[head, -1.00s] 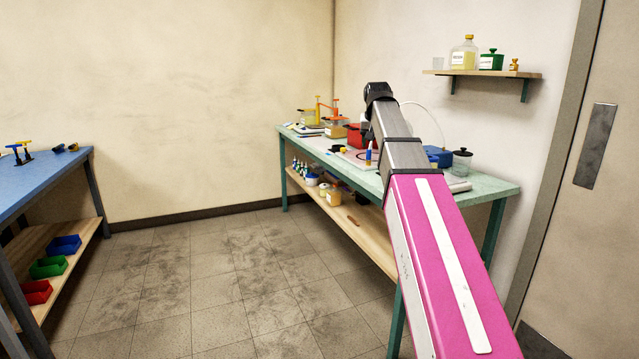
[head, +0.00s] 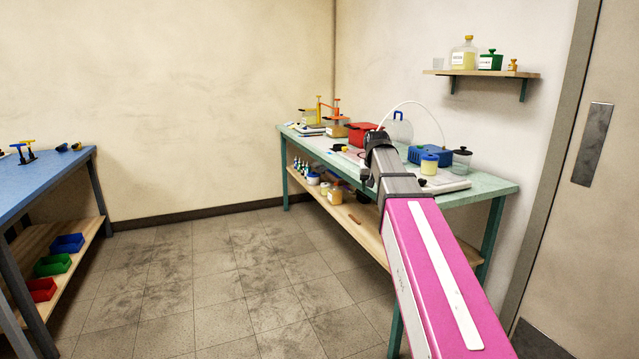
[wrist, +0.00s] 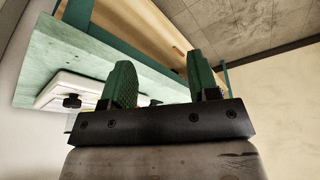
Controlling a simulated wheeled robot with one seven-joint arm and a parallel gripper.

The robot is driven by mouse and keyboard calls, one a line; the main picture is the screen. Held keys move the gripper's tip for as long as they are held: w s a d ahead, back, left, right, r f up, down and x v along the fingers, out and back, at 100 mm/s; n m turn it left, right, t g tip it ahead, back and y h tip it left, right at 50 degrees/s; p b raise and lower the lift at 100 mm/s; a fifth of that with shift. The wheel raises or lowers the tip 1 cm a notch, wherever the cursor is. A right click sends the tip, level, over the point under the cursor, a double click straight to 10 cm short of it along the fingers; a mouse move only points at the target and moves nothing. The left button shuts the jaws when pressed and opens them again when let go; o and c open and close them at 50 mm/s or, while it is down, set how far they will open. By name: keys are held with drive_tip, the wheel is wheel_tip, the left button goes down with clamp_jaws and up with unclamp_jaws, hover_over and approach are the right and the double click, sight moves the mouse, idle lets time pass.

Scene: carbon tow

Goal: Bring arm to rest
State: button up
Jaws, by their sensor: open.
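My arm, magenta with a grey end section, reaches forward in the head view in front of the green workbench (head: 487,188). My gripper (wrist: 163,82) shows in the wrist view with two green textured fingers spread apart. Nothing is between the fingers. In the head view the fingers are not clear behind the dark wrist end. The wrist view is tilted, with the workbench edge and its wooden lower shelf (wrist: 150,22) beyond the fingers.
The bench holds a red box (head: 361,133), a blue device (head: 430,155) with a white tube, a yellow-labelled jar (head: 429,164) and a dark-lidded jar (head: 461,161). A blue-topped table (head: 45,180) stands at left. The floor between is clear.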

drive_tip(key=s+f+g, duration=0.1)
drive_tip(key=s+f, duration=0.7)
drive_tip(key=f, duration=0.3)
drive_tip(key=s+f+g, duration=0.1)
drive_tip(key=s+f, duration=0.7)
drive_tip(key=f, duration=0.4)
drive_tip(key=s+f+n+g, duration=0.1)
drive_tip(key=s+f, duration=0.7)
drive_tip(key=f, duration=0.4)
drive_tip(key=shift+d, duration=0.2)
